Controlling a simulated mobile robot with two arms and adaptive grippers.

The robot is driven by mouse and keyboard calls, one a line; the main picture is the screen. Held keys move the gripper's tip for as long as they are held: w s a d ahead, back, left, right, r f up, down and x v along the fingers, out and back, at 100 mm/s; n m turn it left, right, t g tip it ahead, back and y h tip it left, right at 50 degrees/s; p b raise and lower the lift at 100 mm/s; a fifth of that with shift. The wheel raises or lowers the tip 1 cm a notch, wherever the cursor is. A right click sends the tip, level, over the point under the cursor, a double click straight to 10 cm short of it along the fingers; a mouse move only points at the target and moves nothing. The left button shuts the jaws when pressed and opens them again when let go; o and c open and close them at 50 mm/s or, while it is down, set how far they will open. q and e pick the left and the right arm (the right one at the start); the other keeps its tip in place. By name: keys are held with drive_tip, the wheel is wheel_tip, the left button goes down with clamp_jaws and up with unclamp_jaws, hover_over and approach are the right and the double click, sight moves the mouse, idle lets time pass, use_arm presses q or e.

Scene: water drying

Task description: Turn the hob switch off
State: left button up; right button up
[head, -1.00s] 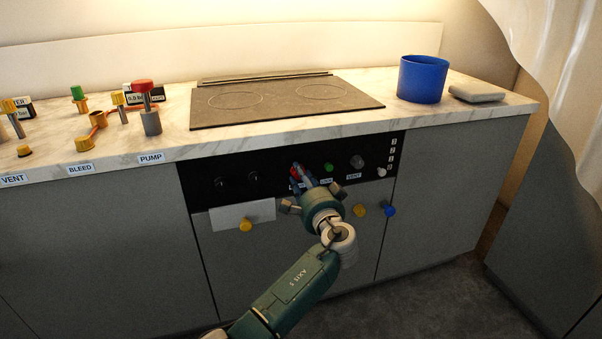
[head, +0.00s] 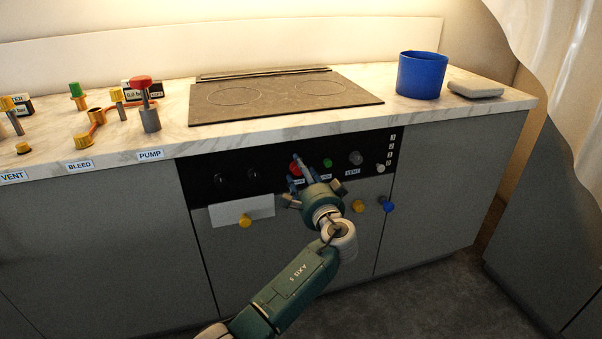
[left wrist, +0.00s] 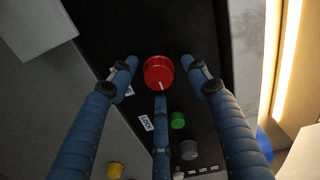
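A red round knob (head: 295,168) with a white pointer line sits on the black panel (head: 237,162) under the hob (head: 285,99). The red knob (left wrist: 158,72) lies between the spread blue fingers in the left wrist view, its line pointing toward the lower finger. Its label is partly hidden, so I cannot read whether it is the hob switch. My left gripper (head: 299,178) is open in front of it, fingertips around the knob with no clear contact. A green knob (head: 327,163) is to its right. My right gripper is out of view.
A grey knob (head: 356,158) and a small white knob (head: 381,168) are further right on the panel. Yellow (head: 358,206) and blue (head: 389,205) knobs stick out below. A blue pot (head: 421,75) stands on the worktop. Valves (head: 149,117) stand at left.

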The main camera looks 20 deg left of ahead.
use_arm(q)
drive_tip(key=v, duration=1.2)
